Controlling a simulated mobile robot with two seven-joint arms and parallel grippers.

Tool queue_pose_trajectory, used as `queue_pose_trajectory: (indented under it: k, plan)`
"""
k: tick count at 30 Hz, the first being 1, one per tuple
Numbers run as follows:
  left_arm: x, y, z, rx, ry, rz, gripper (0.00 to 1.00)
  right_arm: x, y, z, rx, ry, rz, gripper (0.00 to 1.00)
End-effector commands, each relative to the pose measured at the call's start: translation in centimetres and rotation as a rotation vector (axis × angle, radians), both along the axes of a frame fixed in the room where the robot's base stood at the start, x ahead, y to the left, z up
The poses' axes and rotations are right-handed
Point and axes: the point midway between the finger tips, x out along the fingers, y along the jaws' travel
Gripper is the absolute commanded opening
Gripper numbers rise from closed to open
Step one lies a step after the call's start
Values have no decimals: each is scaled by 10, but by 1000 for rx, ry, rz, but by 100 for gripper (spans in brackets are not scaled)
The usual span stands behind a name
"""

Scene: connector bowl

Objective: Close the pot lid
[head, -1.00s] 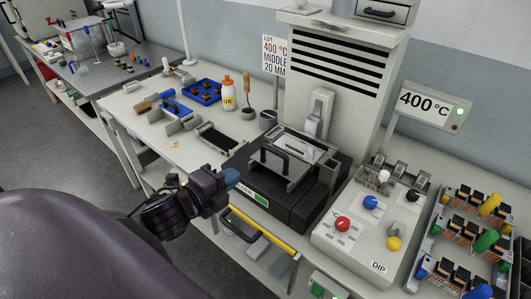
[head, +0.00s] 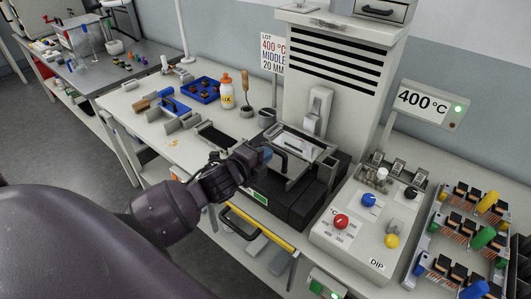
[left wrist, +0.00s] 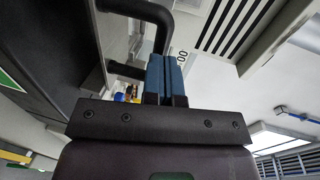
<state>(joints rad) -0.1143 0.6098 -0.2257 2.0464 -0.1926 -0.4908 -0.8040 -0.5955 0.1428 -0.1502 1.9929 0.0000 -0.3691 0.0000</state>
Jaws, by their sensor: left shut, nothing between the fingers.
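The pot is a black box (head: 298,208) with a pale metal opening on top, where a shiny surface (head: 295,144) shows. The grey lid with a black bar handle (head: 283,160) is at the pot's front; its exact tilt is hard to tell. My left gripper (head: 264,154) has its blue fingers shut and empty, close beside the handle. In the left wrist view the shut blue fingertips (left wrist: 166,76) are next to the black handle (left wrist: 158,22); I cannot tell whether they touch. My arm hides part of the lid. My right gripper is not in view.
A control box with knobs (head: 345,225) stands right of the pot. A grey tower with dark slots (head: 335,65) rises behind. A yellow bar (head: 255,227) runs along the front. A dark tray (head: 216,137) and orange-capped bottle (head: 226,92) are at left.

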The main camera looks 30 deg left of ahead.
Motion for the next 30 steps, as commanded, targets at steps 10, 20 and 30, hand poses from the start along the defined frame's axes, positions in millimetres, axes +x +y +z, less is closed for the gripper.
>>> queue_pose_trajectory:
  k: [10, 20, 30]
  plan:
    - [6, -1, -2, 0, 1, 0, 0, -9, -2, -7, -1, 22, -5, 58]
    - [23, -2, 0, 1, -1, 0, 0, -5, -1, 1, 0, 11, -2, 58]
    - [84, -7, 0, 1, -2, -1, 0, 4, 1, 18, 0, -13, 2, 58]
